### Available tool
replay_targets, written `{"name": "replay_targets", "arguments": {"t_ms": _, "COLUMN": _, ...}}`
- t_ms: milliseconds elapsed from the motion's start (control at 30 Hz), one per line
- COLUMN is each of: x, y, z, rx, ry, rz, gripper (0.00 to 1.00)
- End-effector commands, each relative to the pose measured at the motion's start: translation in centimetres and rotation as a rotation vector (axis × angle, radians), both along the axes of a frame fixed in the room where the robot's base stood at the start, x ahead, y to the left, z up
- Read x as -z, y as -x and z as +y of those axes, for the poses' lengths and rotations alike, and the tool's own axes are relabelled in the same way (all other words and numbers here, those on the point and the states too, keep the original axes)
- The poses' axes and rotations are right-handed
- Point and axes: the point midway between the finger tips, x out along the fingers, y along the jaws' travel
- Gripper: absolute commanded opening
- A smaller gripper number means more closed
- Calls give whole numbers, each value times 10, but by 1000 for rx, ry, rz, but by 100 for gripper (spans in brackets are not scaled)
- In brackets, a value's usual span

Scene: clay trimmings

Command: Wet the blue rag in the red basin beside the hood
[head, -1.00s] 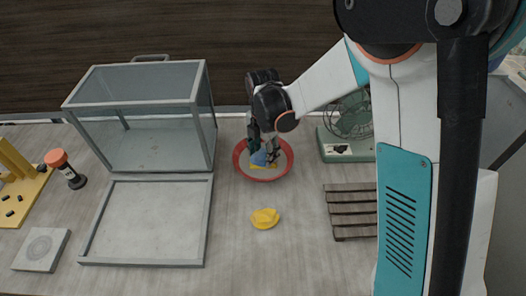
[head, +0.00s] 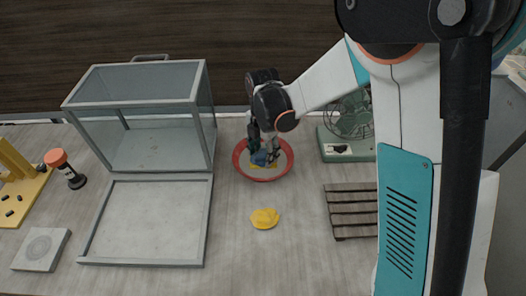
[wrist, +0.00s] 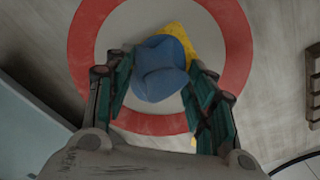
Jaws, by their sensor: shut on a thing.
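The red basin (head: 287,171) stands on the table to the right of the hood (head: 153,150). It has a wide red rim and a pale inside, and it also shows in the wrist view (wrist: 237,45). The blue rag (wrist: 158,68) is a crumpled lump between the fingers of my gripper (head: 264,152), over the basin's inside. My gripper is shut on it. A yellow piece (wrist: 180,36) shows beside and partly behind the rag, within the basin's outline. I cannot tell whether the rag touches the basin's bottom, and no water surface is clear.
A yellow rag-like lump (head: 264,218) lies on the table in front of the basin. A green fan (head: 346,145) and a slatted wooden rack (head: 352,211) are to the right. The hood's framed panel (head: 146,220) lies to the left. The table's front middle is mostly clear.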

Motion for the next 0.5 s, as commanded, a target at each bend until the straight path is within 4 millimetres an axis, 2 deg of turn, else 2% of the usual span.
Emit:
{"name": "replay_targets", "arguments": {"t_ms": 267, "x": 1, "y": 1, "z": 0, "rx": 0, "ry": 0, "rz": 1, "gripper": 31}}
{"name": "replay_targets", "arguments": {"t_ms": 500, "x": -12, "y": 1, "z": 0, "rx": 0, "ry": 1, "rz": 1, "gripper": 31}}
